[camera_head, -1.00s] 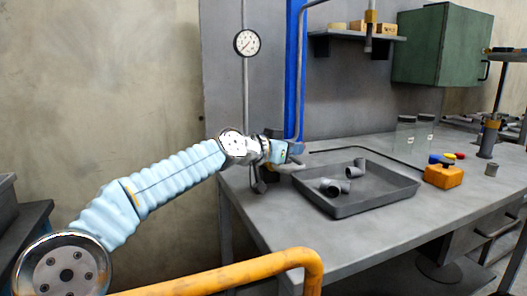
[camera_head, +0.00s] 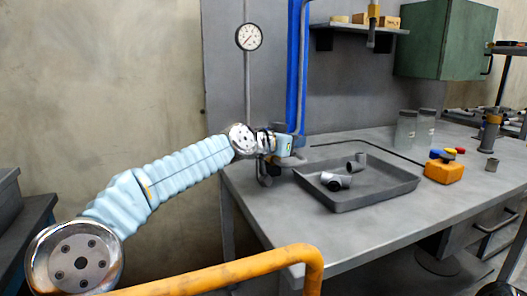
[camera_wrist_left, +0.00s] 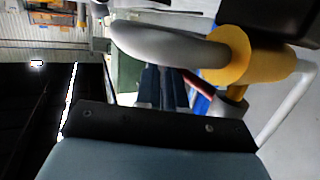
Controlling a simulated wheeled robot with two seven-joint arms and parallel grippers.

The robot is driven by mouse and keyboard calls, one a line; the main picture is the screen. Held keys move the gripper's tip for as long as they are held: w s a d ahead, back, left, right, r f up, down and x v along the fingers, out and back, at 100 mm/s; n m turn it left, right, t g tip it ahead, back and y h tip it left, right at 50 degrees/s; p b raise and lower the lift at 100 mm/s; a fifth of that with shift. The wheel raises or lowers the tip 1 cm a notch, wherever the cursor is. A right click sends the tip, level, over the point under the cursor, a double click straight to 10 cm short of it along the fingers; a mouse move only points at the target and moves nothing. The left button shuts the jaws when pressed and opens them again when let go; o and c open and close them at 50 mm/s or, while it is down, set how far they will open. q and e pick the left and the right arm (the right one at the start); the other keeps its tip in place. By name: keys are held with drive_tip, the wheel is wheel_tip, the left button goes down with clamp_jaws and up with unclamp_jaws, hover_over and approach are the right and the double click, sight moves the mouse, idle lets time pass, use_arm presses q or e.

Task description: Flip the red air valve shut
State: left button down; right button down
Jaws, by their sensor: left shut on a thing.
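My left gripper (camera_head: 296,143) is at the blue upright pipe (camera_head: 293,70), over the back left corner of the bench. A narrow red strip of the air valve (camera_wrist_left: 201,84) shows below the bar; most of the valve is hidden. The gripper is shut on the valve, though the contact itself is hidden. The valve cannot be made out in the head view. My right gripper is not in view.
A grey tray (camera_head: 375,194) with grey pipe fittings stands on the bench (camera_head: 330,226). A round gauge (camera_head: 249,37) hangs on the wall post. An orange rail (camera_head: 225,276) crosses the foreground.

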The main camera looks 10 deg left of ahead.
use_arm(q)
drive_tip(key=shift+s+d, duration=0.15)
drive_tip(key=shift+d, duration=0.25)
